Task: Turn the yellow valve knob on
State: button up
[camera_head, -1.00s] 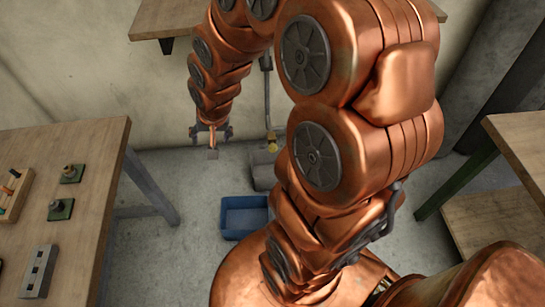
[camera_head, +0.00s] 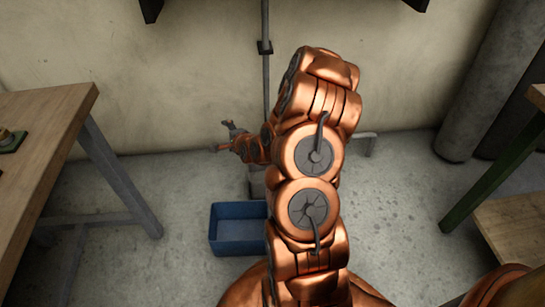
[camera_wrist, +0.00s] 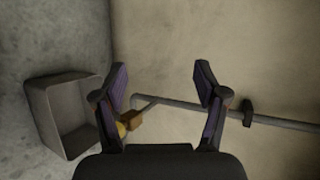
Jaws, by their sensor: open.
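The yellow valve knob (camera_wrist: 122,130) shows in the wrist view as a small rounded patch, partly covered by my left finger. It sits by a brass-coloured valve body (camera_wrist: 134,118) at the end of a grey pipe (camera_wrist: 180,104). My gripper (camera_wrist: 160,70) is open and empty, its two fingers spread wide. The knob lies beside the left finger, not between the fingertips; I cannot tell whether they touch. In the head view my gripper (camera_head: 219,136) points left near the wall, and my arm hides the knob.
A grey open box (camera_wrist: 52,120) stands left of the valve in the wrist view. In the head view a blue bin (camera_head: 240,208) is on the floor, a wooden table (camera_head: 45,125) stands left, and another table (camera_head: 520,240) right. Floor between is mostly clear.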

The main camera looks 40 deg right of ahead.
jog(key=s+d+f+m+t+h+b, duration=0.1)
jog(key=s+d+f+m+h+b, duration=0.3)
jog(key=d+f+m+b, duration=0.4)
jog(key=s+d+f+m+h+b, duration=0.45)
jog(key=d+f, duration=0.25)
jog(key=f, duration=0.3)
jog(key=shift+r+b+x, duration=0.2)
jog(key=shift+b+x, duration=0.7)
jog(key=shift+x, duration=1)
jog(key=shift+r+b+x, duration=0.2)
jog(key=shift+b+x, duration=0.65)
jog(key=shift+x, duration=1.05)
jog(key=c, duration=1.1)
jog(key=shift+c, duration=0.2)
